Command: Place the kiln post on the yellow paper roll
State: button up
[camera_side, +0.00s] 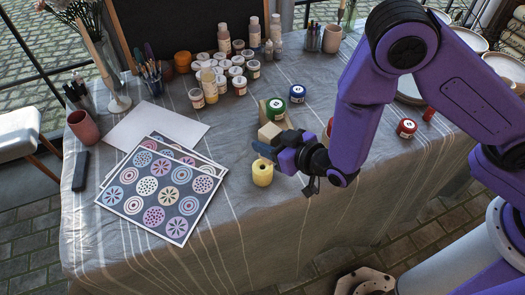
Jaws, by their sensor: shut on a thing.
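A pale beige block, which looks like the kiln post (269,132), is at my gripper (264,148) and appears held between its fingers. The fingers partly hide its lower side. The yellow paper roll (262,174) stands upright near the table's front edge, with a dark hole in its top. My gripper and the block show just above and behind the roll in the picture. I cannot tell whether the block touches the roll.
Patterned sheets (165,190) lie to the left. Several paint jars (210,84) crowd the back.

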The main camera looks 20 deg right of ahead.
jog(key=shift+w+a+f, duration=0.3)
jog(key=shift+w+f, duration=0.1)
jog(key=shift+f, duration=0.2)
jog(key=shift+w+a+f, duration=0.3)
jog(key=shift+w+f, duration=0.1)
jog(key=shift+f, duration=1.7)
jog(key=shift+f, duration=0.15)
jog(key=o, duration=1.3)
jog(key=shift+s+r, duration=0.1)
jog(key=shift+r, duration=0.1)
jog(key=v, duration=1.1)
jog(key=shift+s+r, duration=0.25)
jog(key=shift+s, duration=0.1)
